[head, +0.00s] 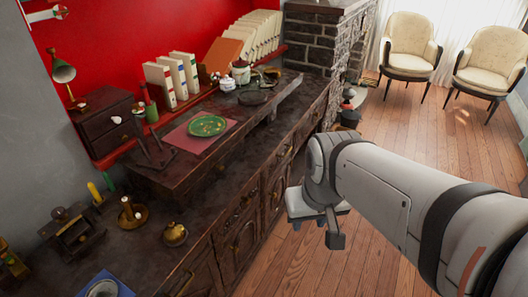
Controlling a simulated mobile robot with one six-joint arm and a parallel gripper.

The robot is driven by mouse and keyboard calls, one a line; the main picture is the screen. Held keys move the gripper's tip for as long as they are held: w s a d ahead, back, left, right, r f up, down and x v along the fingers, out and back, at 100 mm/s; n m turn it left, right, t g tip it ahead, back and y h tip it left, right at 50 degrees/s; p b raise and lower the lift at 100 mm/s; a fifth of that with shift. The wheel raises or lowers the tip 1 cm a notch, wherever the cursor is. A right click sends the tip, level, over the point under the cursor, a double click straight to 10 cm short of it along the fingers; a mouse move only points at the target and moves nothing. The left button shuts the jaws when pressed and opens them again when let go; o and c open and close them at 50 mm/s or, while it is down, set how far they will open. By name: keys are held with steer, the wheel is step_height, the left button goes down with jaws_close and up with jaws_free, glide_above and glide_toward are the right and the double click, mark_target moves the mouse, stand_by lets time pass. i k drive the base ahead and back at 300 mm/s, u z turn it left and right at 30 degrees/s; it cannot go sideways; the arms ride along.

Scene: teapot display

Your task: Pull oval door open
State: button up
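A long dark wooden cabinet (203,240) runs from the lower left toward the back. Its front has carved doors and drawers with small brass handles. One carved door (238,246) is on the nearer part of the front, and another door (276,192) is farther along; both look closed. My gripper (317,230) hangs in front of the cabinet, to the right of these doors, over the floor. It appears apart from the cabinet and holds nothing that I can see. Its finger opening is not clear from this angle.
The cabinet top holds a green plate (207,126) on a red mat, a small drawer box (105,122), books (174,80) and brass items. Two cream armchairs (408,48) stand at the back right. The wooden floor (300,262) beside the cabinet is clear.

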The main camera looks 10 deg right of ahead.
mark_target(276, 190)
steer(key=z, duration=0.35)
steer(key=i, duration=1.1)
steer(key=u, duration=0.3)
